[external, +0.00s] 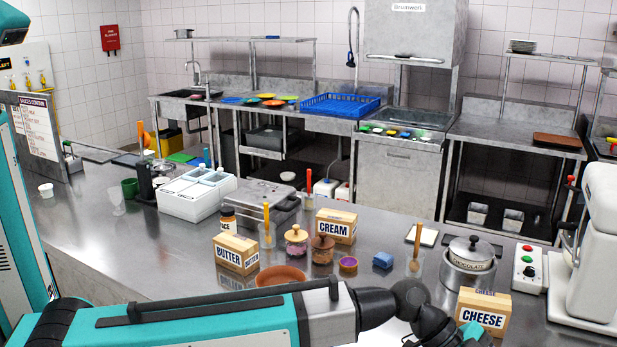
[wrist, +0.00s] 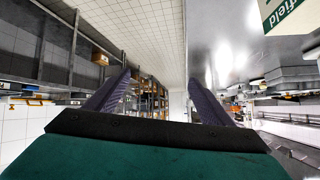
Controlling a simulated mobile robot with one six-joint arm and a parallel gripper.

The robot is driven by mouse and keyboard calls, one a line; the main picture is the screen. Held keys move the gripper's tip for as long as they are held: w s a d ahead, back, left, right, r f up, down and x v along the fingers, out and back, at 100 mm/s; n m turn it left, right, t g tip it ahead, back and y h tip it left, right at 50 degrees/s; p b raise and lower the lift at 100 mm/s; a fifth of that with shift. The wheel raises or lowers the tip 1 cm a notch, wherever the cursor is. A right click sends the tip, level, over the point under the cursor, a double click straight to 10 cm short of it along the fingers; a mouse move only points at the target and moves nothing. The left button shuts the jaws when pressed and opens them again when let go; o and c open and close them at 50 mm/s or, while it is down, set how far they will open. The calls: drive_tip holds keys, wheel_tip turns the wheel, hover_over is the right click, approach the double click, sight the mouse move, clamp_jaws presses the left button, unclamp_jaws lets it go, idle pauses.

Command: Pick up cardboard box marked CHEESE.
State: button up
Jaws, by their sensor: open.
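The cardboard box marked CHEESE (external: 482,312) stands upright on the steel counter at the lower right of the external view. My arm reaches in along the bottom edge, and its wrist end is close to the box's lower left side. The fingers are not visible there. In the wrist view my gripper (wrist: 159,79) is open, with its two dark fingers apart and nothing between them. The CHEESE box cannot be made out in the wrist view.
A chocolate pot (external: 468,266) stands behind the box. A white machine (external: 598,240) and a button box (external: 527,268) are to its right. The BUTTER box (external: 236,254), CREAM box (external: 336,226), jars and a terracotta dish (external: 281,275) stand farther left.

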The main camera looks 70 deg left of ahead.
drive_tip(key=w+a+f+n+t+b, duration=0.2)
drive_tip(key=w+a+b, duration=0.2)
drive_tip(key=w+a, duration=0.5)
drive_tip(key=n+t+b, duration=0.2)
drive_tip(key=n+b, duration=0.1)
drive_tip(key=b, duration=0.4)
approach(464, 294)
drive_tip(key=shift+w+d+f+y, duration=0.3)
drive_tip(key=shift+w+d+y, duration=0.15)
drive_tip(key=shift+d, duration=0.35)
drive_tip(key=shift+w+d, duration=0.1)
drive_tip(key=shift+p+x, duration=1.1)
drive_tip(key=shift+x, duration=3.2)
drive_tip(key=shift+w+r, duration=0.1)
